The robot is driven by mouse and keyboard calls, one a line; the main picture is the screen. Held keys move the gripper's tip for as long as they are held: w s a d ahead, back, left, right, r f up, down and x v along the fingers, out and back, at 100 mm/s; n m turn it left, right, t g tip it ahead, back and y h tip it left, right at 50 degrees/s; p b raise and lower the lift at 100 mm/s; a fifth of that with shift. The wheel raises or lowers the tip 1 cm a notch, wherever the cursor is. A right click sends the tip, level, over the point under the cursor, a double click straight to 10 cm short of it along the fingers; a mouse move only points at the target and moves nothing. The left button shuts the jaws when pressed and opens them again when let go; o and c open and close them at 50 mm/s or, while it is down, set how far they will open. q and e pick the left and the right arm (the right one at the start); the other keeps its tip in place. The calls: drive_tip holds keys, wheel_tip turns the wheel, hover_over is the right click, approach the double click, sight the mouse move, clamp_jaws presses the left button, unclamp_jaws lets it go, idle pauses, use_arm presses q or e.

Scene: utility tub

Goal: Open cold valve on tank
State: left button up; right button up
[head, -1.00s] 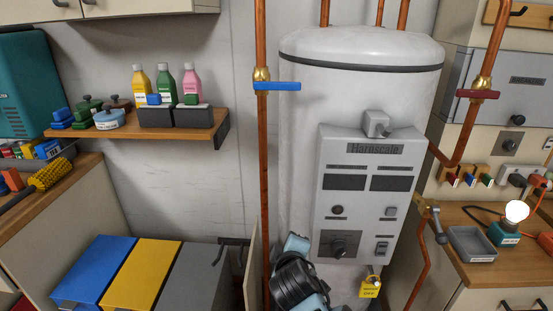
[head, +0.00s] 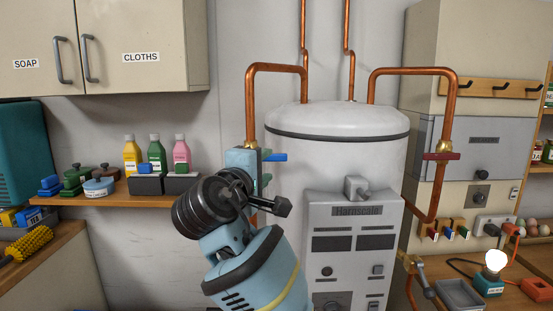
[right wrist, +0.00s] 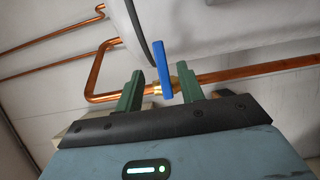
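The cold valve is a blue bar handle (head: 276,157) on a brass fitting on the copper pipe (head: 249,104) at the tank's left. The bar lies level, crosswise to the upright pipe. The white tank (head: 335,150) stands behind it. My right gripper (head: 265,166) is at the valve and hides part of the pipe and handle in the head view. In the right wrist view, its green fingers (right wrist: 160,86) are open, with the blue handle (right wrist: 162,70) between them, nearer the right finger. I cannot tell whether they touch. My left gripper is not in view.
A red valve handle (head: 441,156) sits on the right pipe. A shelf (head: 105,196) with bottles is left of my right arm, below a cupboard (head: 140,55). A control panel (head: 350,240) is on the tank's front. A worktop with a lit bulb (head: 495,262) is at right.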

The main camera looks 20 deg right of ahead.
sight(276, 158)
drive_tip(key=x, duration=0.7)
drive_tip(key=shift+w+d, duration=0.25)
drive_tip(key=shift+w, duration=0.05)
clamp_jaws()
